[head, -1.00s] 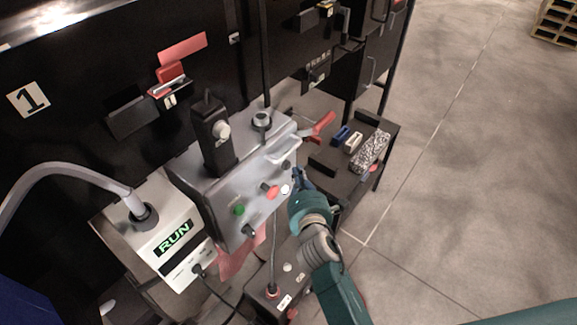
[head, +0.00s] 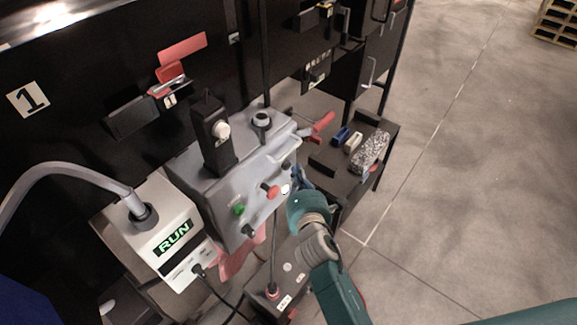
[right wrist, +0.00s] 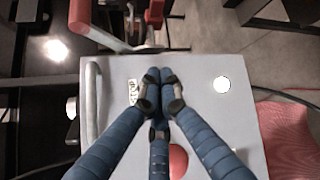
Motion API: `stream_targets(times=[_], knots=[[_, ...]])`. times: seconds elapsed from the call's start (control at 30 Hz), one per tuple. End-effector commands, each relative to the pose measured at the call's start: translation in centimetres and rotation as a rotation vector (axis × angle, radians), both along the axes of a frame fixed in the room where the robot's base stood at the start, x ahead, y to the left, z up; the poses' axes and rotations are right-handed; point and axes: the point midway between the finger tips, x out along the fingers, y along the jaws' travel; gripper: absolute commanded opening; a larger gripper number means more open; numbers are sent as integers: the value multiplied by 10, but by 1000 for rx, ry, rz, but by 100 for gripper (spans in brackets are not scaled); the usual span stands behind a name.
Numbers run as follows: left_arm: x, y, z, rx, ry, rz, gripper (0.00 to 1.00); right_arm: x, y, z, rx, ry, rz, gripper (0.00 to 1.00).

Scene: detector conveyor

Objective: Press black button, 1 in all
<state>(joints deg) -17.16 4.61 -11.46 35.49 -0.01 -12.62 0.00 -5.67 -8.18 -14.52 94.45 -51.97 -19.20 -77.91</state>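The grey control box (head: 215,188) has a sloped front with several buttons. A black button (head: 286,165) is at its right end in the head view, above a white button (head: 285,189) and a red button (head: 270,190). My right gripper (head: 297,174) is right beside the black button, its blue fingers close to the panel; contact cannot be told. In the right wrist view the three fingers (right wrist: 158,75) are drawn together with nothing between them. They point at the panel (right wrist: 205,120), and no black button shows there, perhaps hidden behind them. My left gripper is not in view.
A green button (head: 239,209) and a black knob (head: 249,230) sit further left on the box. A red handle (head: 322,123) sticks out at its right. A display box reading RUN (head: 174,237) stands left. Open floor lies to the right.

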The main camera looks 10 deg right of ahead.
Motion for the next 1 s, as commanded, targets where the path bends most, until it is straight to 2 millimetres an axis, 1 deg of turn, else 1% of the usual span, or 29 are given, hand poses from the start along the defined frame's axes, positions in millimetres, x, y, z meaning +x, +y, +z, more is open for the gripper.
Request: stream_targets(times=[0.1,1.0], knots=[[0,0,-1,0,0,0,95,3,3,0,1,0,0,0],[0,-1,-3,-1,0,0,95,8,8,0,2,0,0,0]])
